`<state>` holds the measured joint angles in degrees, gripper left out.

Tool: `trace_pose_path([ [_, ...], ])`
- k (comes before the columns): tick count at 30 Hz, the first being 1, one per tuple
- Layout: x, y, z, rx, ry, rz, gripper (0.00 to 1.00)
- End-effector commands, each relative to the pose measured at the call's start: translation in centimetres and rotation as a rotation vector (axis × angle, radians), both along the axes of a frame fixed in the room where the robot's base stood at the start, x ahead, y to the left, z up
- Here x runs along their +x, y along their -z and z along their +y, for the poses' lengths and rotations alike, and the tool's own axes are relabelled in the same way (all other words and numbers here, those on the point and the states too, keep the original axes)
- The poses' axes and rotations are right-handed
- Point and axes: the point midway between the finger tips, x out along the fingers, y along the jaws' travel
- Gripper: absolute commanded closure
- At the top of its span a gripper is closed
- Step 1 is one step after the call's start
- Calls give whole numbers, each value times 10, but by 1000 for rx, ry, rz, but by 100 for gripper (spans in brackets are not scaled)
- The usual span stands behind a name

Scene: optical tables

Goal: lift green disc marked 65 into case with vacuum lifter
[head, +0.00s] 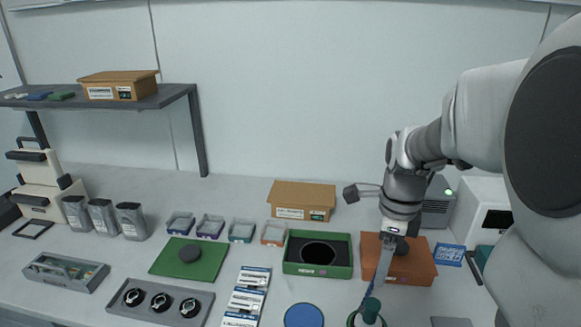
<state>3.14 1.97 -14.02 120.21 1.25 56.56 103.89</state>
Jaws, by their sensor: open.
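My gripper (376,284) points down at the right of the table, with its jaws apart. I cannot tell whether the fingers touch the knob. The open green case (318,270), with black foam and a round recess, lies to the left of my gripper.
A blue disc (303,316) lies left of the knob. A green mat (213,266) bears a dark disc (190,253). An orange-brown case (420,272) stands behind my gripper. Small trays, a cardboard box (301,196) and leaflets (248,298) fill the middle.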

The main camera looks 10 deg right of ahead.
Motion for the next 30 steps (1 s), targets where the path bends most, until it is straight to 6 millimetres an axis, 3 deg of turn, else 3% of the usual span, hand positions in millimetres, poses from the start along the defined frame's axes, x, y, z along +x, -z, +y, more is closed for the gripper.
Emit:
trace_pose_path([
  [4, 4, 6, -6, -1, 103, 23, 20],
  [11, 4, 28, -8, 0, 123, 31, 20],
  [30, 3, 152, -7, 0, 121, 29, 20],
])
